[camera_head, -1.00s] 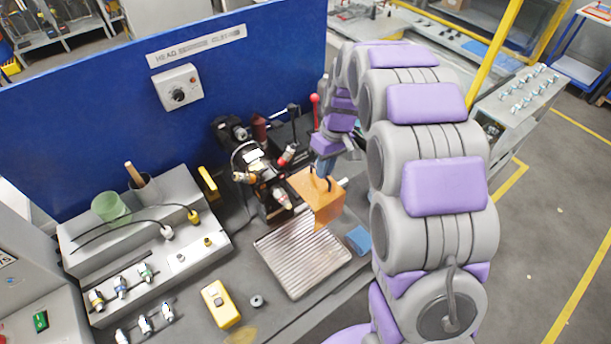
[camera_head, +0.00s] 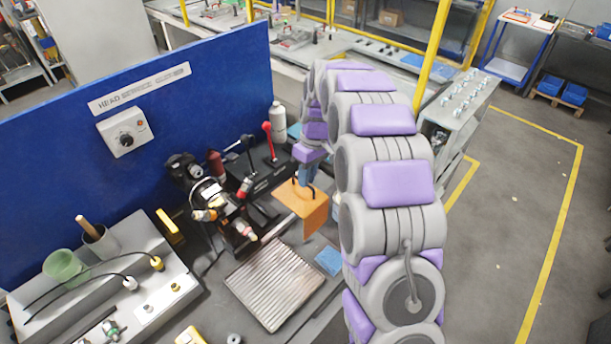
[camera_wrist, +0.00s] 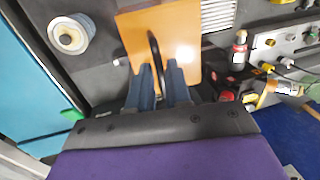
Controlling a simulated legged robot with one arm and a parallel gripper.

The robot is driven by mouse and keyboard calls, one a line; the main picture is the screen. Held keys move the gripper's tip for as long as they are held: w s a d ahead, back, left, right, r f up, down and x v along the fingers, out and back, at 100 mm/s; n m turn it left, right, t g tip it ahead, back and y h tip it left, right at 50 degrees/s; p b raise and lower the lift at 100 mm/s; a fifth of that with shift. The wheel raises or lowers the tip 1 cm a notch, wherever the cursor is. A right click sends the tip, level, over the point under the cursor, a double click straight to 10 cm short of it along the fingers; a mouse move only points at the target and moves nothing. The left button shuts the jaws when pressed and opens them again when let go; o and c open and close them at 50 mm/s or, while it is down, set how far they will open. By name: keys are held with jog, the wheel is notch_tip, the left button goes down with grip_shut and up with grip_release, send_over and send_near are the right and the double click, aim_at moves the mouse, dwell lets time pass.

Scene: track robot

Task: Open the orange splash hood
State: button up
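The orange splash hood (camera_head: 303,206) is a bent plate with a black loop handle (camera_head: 297,189) on its top, at the machine's right side. My gripper (camera_head: 307,176) is at this handle, reaching from above. In the wrist view, the orange hood (camera_wrist: 180,32) fills the upper middle, and its black handle (camera_wrist: 154,48) passes between the two dark blue-grey fingers of my gripper (camera_wrist: 160,70). The fingers are close together around the handle. The exact contact of the pads is hidden.
A ribbed metal tray (camera_head: 275,285) lies in front of the machine (camera_head: 225,212), with a blue block (camera_head: 328,261) beside it. A red-knobbed lever (camera_head: 268,128) and a white bottle (camera_head: 278,130) stand behind. A blue panel (camera_head: 60,150) closes off the back left.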

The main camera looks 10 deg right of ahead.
jog(key=shift+o, duration=1.4)
jog(key=shift+f, duration=0.1)
notch_tip(320, 180, up, 17)
jog(key=w+d, duration=0.2)
jog(key=d, duration=0.1)
jog(key=shift+p, duration=0.35)
jog(key=shift+w+a, duration=0.1)
jog(key=s+a+f+m+b, duration=0.1)
jog(key=s+f, duration=0.4)
jog(key=s, duration=0.9)
jog(key=s+a+f+m+h+b, duration=0.1)
jog(key=s+f+m+b, duration=0.2)
jog(key=s, duration=1.2)
jog(key=s+a+f+m+b, duration=0.1)
jog(key=s+f+b, duration=0.4)
jog(key=s, duration=0.9)
notch_tip(320, 180, down, 3)
jog(key=shift+s+f+m+g+h, duration=0.15)
jog(key=shift+m+g+h, duration=0.2)
jog(key=shift+m, duration=0.55)
